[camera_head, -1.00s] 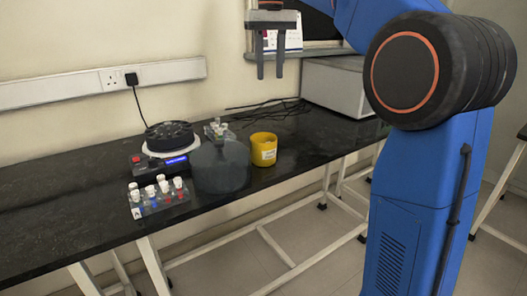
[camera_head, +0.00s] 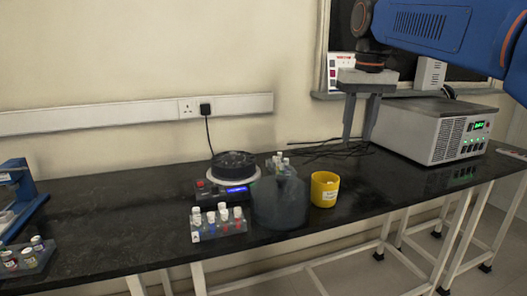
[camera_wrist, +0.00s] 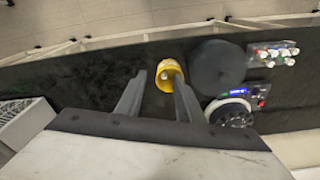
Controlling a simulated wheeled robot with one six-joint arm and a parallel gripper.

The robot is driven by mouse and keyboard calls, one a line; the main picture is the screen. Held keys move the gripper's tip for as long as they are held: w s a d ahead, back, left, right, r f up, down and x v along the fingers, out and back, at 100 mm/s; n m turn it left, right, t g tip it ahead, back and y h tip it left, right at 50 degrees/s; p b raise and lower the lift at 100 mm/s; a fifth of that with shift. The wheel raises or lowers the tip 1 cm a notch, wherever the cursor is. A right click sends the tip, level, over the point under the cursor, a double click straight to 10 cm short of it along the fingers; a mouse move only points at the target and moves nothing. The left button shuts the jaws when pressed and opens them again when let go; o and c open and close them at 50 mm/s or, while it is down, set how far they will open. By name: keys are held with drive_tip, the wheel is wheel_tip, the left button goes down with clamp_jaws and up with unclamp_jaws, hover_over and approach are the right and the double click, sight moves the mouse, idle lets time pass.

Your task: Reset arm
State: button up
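My gripper (camera_head: 361,118) hangs pointing down above the back of the black bench, right of the yellow container. Its two fingers are apart with nothing between them. In the wrist view, my gripper (camera_wrist: 160,100) shows its fingers spread, with the yellow container (camera_wrist: 169,75) beyond and between the tips, apart from them. Part of my blue arm crosses the upper right of the head view.
The black bench (camera_head: 110,215) holds a yellow container (camera_head: 324,190), a dark translucent round vessel (camera_head: 280,203), a vial rack (camera_head: 219,225), a mixer (camera_head: 234,168) and a grey box with green display (camera_head: 440,130). A blue device (camera_head: 18,195) stands far left. Cables lie behind.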

drive_tip(key=s+d+f+t, duration=0.1)
drive_tip(key=s+d+f, duration=0.1)
drive_tip(key=s+f, duration=1)
drive_tip(key=s+d+f+t, duration=0.2)
drive_tip(key=s+f, duration=1.1)
drive_tip(key=f, duration=0.4)
drive_tip(key=shift+d+f+t, duration=0.2)
drive_tip(key=shift+f+t, duration=0.1)
drive_tip(key=shift+f, duration=0.1)
